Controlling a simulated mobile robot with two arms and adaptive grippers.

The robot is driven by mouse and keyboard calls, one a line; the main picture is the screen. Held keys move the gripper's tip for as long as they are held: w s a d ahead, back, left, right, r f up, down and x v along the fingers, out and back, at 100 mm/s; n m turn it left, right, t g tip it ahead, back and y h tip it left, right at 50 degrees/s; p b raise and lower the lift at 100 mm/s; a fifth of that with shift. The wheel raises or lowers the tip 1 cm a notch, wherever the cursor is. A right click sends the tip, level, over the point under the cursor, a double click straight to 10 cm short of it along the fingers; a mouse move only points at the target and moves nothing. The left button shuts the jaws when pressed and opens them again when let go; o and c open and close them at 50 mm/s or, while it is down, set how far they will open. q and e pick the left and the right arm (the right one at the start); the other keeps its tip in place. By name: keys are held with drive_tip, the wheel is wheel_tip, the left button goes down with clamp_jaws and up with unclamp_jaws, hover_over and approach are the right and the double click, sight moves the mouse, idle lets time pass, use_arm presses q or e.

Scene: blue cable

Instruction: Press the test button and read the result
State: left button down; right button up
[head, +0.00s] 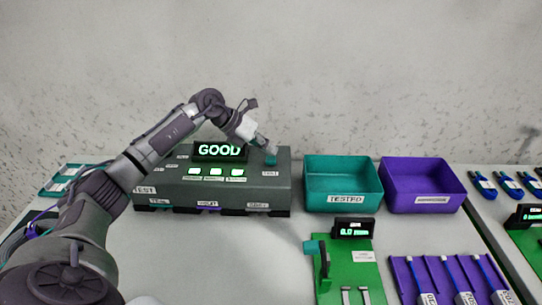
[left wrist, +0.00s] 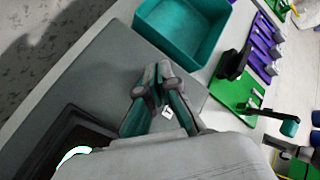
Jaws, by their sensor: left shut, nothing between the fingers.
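The grey tester box (head: 225,178) stands at the back of the table. The teal button (head: 270,159) is on the right end of the box top, by a white label (head: 270,173). My left gripper (head: 269,149) is shut and empty, with its fingertips right at the button; I cannot tell how far it is pressed. In the left wrist view the shut fingers (left wrist: 163,73) are over the box top and the button is hidden.
A teal bin (head: 343,198) labelled TESTED and a purple bin (head: 424,202) stand right of the box. In front are a green fixture (head: 350,265) with a small lit display (head: 353,229) and a purple rack (head: 408,278) with cables. Table left of the fixture is clear.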

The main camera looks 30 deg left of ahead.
sight(269, 158)
use_arm(q)
drive_tip(key=shift+r, duration=0.3)
wheel_tip(269, 158, up, 5)
drive_tip(key=p, duration=0.4)
drive_tip(key=shift+f, duration=0.1)
idle(0.8)
